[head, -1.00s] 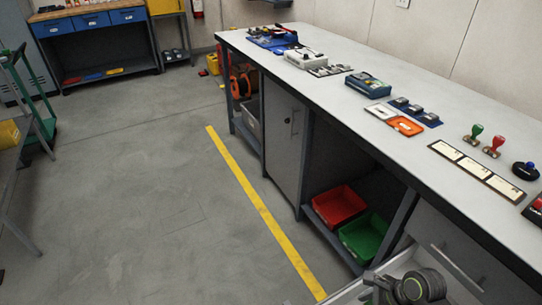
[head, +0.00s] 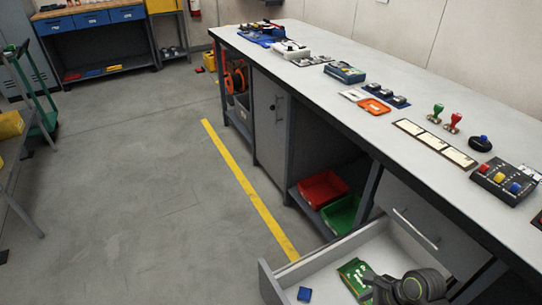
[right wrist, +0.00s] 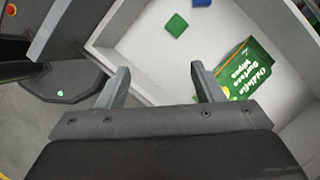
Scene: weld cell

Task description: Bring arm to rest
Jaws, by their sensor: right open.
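My right gripper (right wrist: 162,88) is open in the right wrist view, with its two grey fingers apart and nothing between them. It is over or beside an open white drawer (right wrist: 114,28); the exact height is hard to tell. Dark parts of my right arm show at the bottom right of the head view, over the drawer (head: 272,283). My left gripper is in neither current view.
In the drawer lie a green wipes pack (right wrist: 245,68), a green block (right wrist: 176,25) and a blue block (head: 304,294). The long bench (head: 330,100) carries stamps, cards and a button box (head: 505,182). Open floor (head: 130,200) lies left.

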